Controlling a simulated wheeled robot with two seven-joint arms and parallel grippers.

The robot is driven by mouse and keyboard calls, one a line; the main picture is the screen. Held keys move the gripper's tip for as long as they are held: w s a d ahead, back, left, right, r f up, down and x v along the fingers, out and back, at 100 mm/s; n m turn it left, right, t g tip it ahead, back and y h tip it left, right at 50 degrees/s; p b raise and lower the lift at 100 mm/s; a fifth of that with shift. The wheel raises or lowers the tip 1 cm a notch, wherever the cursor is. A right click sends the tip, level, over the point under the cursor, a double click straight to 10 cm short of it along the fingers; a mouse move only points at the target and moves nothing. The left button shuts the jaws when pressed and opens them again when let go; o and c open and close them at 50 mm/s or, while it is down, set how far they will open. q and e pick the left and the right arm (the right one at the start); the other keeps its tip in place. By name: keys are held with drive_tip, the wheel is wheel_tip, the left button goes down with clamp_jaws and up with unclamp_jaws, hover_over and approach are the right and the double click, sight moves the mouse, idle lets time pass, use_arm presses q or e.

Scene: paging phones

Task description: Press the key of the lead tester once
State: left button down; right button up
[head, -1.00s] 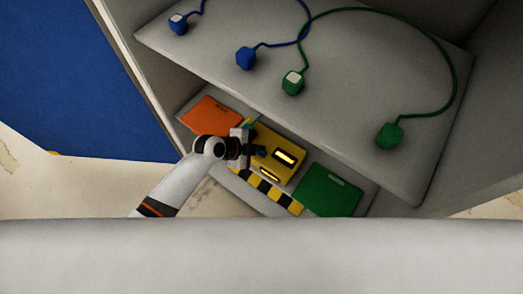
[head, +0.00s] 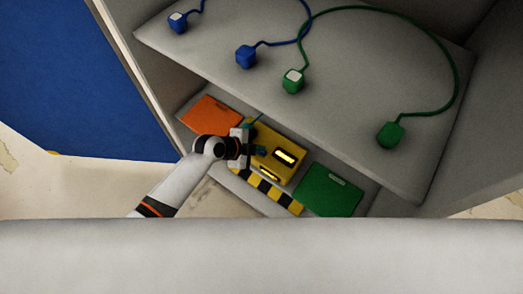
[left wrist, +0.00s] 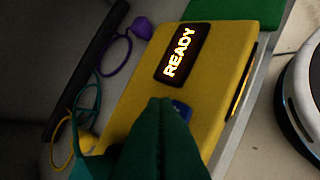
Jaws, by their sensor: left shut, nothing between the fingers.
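The lead tester (head: 286,166) is a yellow box on the low shelf, with a lit display and a second lit strip on its front. In the left wrist view the tester (left wrist: 215,70) shows the word READY. Its key, a small blue square (left wrist: 183,109), lies just beyond my fingertips and is partly hidden by them. My left gripper (head: 263,153) is shut and empty, with its fingertips over the tester's left part. Its green fingers (left wrist: 160,105) also show in the left wrist view; whether they touch the tester I cannot tell. My right gripper is not in view.
An orange panel (head: 210,115) and a green panel (head: 328,191) flank the tester. A black-and-yellow striped edge (head: 268,191) runs in front. The upper shelf (head: 350,90) carries blue and green leads. Purple (left wrist: 142,28) and yellow (left wrist: 87,142) plugs lie beside the tester.

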use_arm(q)
drive_tip(key=shift+f+b, duration=0.3)
drive_tip(key=shift+f, duration=0.15)
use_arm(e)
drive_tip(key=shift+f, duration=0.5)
use_arm(q)
drive_tip(key=shift+s+a+f+b, duration=0.1)
drive_tip(key=shift+a+f+b, duration=0.1)
drive_tip(key=shift+f+b, duration=0.45)
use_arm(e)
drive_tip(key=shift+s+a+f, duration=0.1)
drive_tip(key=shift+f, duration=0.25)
use_arm(q)
drive_tip(key=shift+d+r+p, duration=0.2)
drive_tip(key=shift+r+p, duration=0.2)
drive_tip(key=shift+r, duration=0.1)
drive_tip(key=shift+d+r+p, duration=0.15)
drive_tip(key=shift+r+p, duration=0.2)
drive_tip(key=shift+r, duration=0.15)
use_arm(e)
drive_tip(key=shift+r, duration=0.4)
use_arm(q)
drive_tip(key=shift+r, duration=0.2)
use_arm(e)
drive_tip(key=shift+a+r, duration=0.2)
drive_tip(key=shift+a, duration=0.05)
